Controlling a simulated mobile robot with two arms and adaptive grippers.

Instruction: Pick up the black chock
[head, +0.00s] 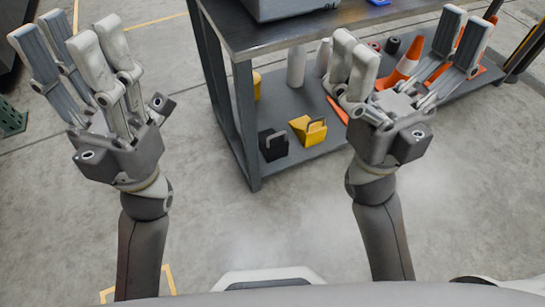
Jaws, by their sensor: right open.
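The black chock (273,145) sits on the lower shelf of the dark grey workbench, near its left front corner post. It has a handle on top and stands left of a yellow chock (308,131). My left gripper (72,36) is raised left of the bench, with its fingers apart and nothing between them. My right gripper (408,42) is open and empty; in the picture it overlaps the bench to the right of the chocks. Both grippers are apart from the black chock.
The workbench (290,36) has a top and corner posts above the lower shelf. Orange cones (405,62), white cylinders (297,65) and a dark roll (392,45) share that shelf. A grey case (290,8) stands on top. The concrete floor before the bench is clear.

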